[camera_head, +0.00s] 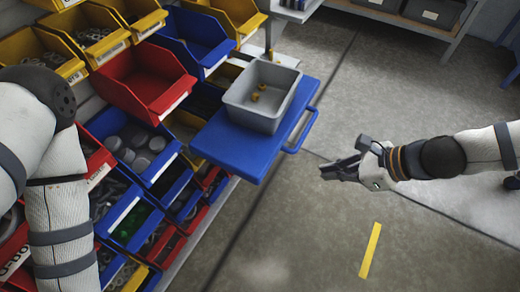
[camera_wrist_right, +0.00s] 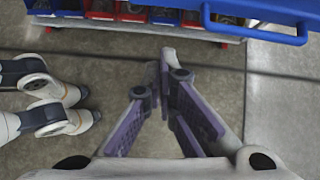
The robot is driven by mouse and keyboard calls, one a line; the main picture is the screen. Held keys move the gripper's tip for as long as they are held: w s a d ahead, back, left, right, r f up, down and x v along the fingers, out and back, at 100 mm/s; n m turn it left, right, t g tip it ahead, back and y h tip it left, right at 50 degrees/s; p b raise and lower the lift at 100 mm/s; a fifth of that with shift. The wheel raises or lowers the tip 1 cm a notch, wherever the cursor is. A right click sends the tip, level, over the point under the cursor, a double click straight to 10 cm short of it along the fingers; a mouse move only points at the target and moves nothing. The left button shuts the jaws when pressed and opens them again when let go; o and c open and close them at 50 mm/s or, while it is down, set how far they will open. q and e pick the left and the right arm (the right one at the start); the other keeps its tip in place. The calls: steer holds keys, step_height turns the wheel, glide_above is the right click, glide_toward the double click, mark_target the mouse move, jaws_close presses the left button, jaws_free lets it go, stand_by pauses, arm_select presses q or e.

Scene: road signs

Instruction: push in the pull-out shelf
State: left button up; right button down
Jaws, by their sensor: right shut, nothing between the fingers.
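The blue pull-out shelf (camera_head: 235,150) sticks out from the rack of bins in the head view, with a blue handle (camera_head: 303,132) along its outer edge. In the right wrist view the shelf's handle (camera_wrist_right: 256,37) shows at the top right. A grey tray (camera_head: 238,107) stands on the shelf, with a few small yellow-brown pieces inside. My right gripper (camera_head: 328,171) is shut and empty, to the right of and apart from the shelf and handle. Its fingers (camera_wrist_right: 164,75) come together in the right wrist view. My left arm shows at the left, but its gripper is not in view.
A rack of yellow, red and blue bins fills the left side; an empty-looking red bin (camera_head: 143,82) juts out beside the shelf. A metal table or rack (camera_head: 405,22) stands at the back. Open concrete floor with a yellow stripe (camera_head: 370,250) lies to the right.

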arm_select(q)
steer(key=shift+g, duration=0.7)
steer(key=s+f+b, duration=0.3)
steer(key=f, duration=0.1)
steer(key=shift+s, duration=0.35)
arm_select(e)
steer(key=w+a+f+m, duration=0.1)
steer(key=w+a+f, duration=0.4)
steer(key=w+a, duration=0.3)
steer(key=shift+a+f+t, duration=0.2)
steer(key=shift+f+t, duration=0.1)
steer(key=shift+f, duration=0.05)
